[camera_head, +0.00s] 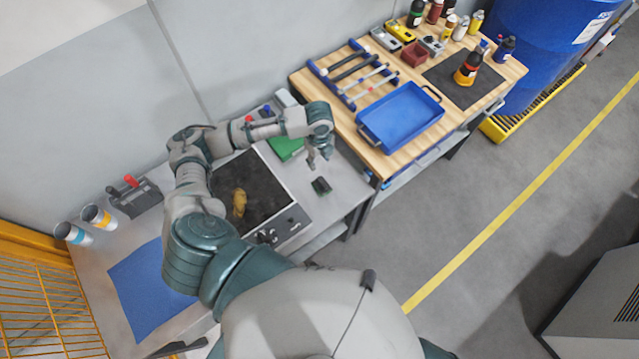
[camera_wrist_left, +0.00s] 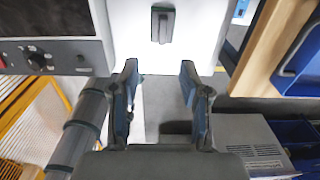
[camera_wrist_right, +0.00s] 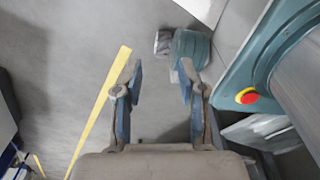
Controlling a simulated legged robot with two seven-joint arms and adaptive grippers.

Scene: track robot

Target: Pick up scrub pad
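A small dark pad (camera_head: 321,186), likely the scrub pad, lies on the grey metal worktop (camera_head: 340,205) near its right edge. It also shows in the left wrist view as a dark rectangle (camera_wrist_left: 163,25), ahead of the fingers and roughly between their lines. My left gripper (camera_head: 319,162) is above the worktop, just behind the pad in the head view, apart from it. Its fingers (camera_wrist_left: 158,82) are open with nothing between them. My right gripper (camera_wrist_right: 157,78) is open and empty above the floor. It is not seen in the head view.
A black hotplate (camera_head: 268,190) with a yellowish item (camera_head: 239,203) is left of the pad. A green item (camera_head: 285,148) lies partly behind my left forearm. The wooden bench (camera_head: 392,158) with a blue tray (camera_head: 402,115) stands right, across a narrow gap.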

